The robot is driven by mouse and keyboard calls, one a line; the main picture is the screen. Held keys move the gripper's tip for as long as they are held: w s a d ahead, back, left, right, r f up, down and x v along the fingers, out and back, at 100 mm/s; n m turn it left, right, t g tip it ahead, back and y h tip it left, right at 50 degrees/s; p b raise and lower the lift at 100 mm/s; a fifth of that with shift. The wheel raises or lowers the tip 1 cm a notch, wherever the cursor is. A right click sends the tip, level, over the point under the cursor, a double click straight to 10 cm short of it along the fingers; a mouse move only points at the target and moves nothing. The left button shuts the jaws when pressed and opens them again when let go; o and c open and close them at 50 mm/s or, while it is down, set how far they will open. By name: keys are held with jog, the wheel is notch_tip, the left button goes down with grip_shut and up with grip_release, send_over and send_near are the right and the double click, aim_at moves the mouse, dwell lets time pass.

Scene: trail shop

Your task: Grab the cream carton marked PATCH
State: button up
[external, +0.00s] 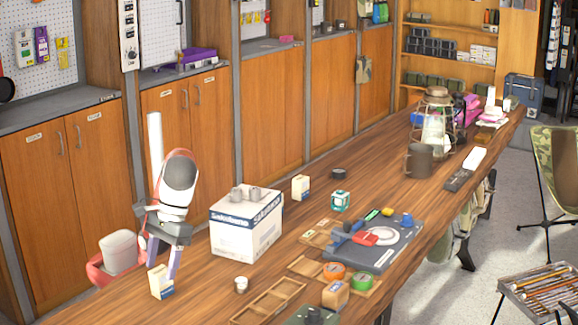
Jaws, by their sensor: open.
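My gripper (163,265) points down at the left end of the wooden table and is open. A small cream carton with a dark blue lower band (161,283) stands upright at its fingertips. I cannot tell from this view whether the fingers are around it or behind it. A second, similar cream carton (300,187) stands farther back, right of the white box. The print on both cartons is too small to read, so I cannot tell which is marked PATCH.
A large white box (246,229) with grey pieces on top stands right of my gripper. A small cup (241,285) and a wooden tray (268,303) are near the front. A teal-and-white cube (340,201) and a grey tool board (385,248) lie farther right.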

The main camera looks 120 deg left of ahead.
aim_at(163, 269)
jog(key=f, duration=0.2)
jog(key=f+b, duration=0.1)
jog(key=f, duration=0.1)
jog(key=shift+d, duration=0.2)
jog(key=shift+d+f, duration=0.25)
jog(key=shift+f, duration=0.1)
jog(key=c, duration=1.1)
jog(key=shift+c, duration=0.2)
jog(key=shift+r, duration=0.1)
